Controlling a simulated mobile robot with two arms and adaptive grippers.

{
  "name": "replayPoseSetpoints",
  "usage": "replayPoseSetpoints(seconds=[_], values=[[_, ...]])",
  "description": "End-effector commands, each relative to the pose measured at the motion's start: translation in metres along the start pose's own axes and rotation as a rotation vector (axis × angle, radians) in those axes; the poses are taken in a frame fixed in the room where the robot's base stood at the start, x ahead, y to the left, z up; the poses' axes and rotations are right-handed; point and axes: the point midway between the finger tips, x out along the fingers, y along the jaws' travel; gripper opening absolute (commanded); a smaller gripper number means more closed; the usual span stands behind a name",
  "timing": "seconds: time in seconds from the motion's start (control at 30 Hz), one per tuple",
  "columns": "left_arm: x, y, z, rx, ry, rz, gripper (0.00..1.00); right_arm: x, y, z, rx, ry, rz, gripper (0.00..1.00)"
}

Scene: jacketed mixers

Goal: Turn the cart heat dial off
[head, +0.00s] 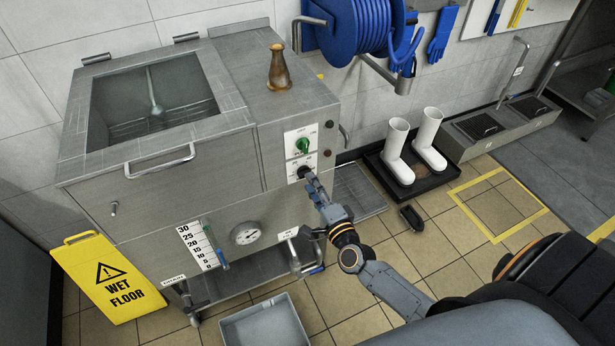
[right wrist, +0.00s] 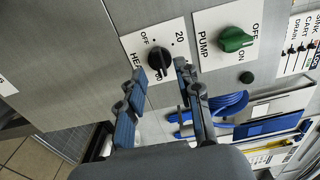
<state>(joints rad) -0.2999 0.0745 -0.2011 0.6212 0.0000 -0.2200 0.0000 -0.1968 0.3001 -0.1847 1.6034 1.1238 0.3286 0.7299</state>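The cart heat dial (right wrist: 159,59) is a small black knob on a white plate in the right wrist view, with OFF and 20 printed around it and HEAT partly hidden by a finger. I cannot tell which mark it points to. My right gripper (right wrist: 160,72) is open, with one finger on each side of the dial and a gap to each; contact cannot be made out. In the head view my right gripper (head: 307,175) is at the cart's lower control plate (head: 293,168) and hides most of the dial. My left gripper is not in view.
The green pump knob (head: 303,145) sits just above the heat plate and also shows in the right wrist view (right wrist: 235,39). A brown flask (head: 279,70) stands on the cart top. A yellow wet floor sign (head: 107,278) leans at left. White boots (head: 398,152) stand at right.

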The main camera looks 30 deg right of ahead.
Motion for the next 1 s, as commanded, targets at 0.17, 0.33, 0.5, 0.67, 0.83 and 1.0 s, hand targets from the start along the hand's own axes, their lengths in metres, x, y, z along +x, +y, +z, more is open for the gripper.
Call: replayPoseSetpoints(seconds=[0.17,0.33,0.5,0.67,0.83,1.0], values=[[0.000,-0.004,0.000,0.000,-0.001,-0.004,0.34,0.026,0.000,0.000,-0.001,0.000,0.000,0.34],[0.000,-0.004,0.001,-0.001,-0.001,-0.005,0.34,0.035,0.001,0.000,-0.001,-0.001,0.001,0.34],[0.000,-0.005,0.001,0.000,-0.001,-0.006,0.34,0.036,0.001,0.000,-0.001,-0.001,0.002,0.34],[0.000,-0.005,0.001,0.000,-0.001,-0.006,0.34,0.035,0.001,0.000,-0.001,-0.001,0.001,0.22],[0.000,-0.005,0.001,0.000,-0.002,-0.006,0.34,0.035,0.001,0.000,-0.002,-0.001,0.001,0.00],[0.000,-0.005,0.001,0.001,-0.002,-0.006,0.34,0.035,0.001,0.000,-0.004,-0.001,0.001,0.00]])
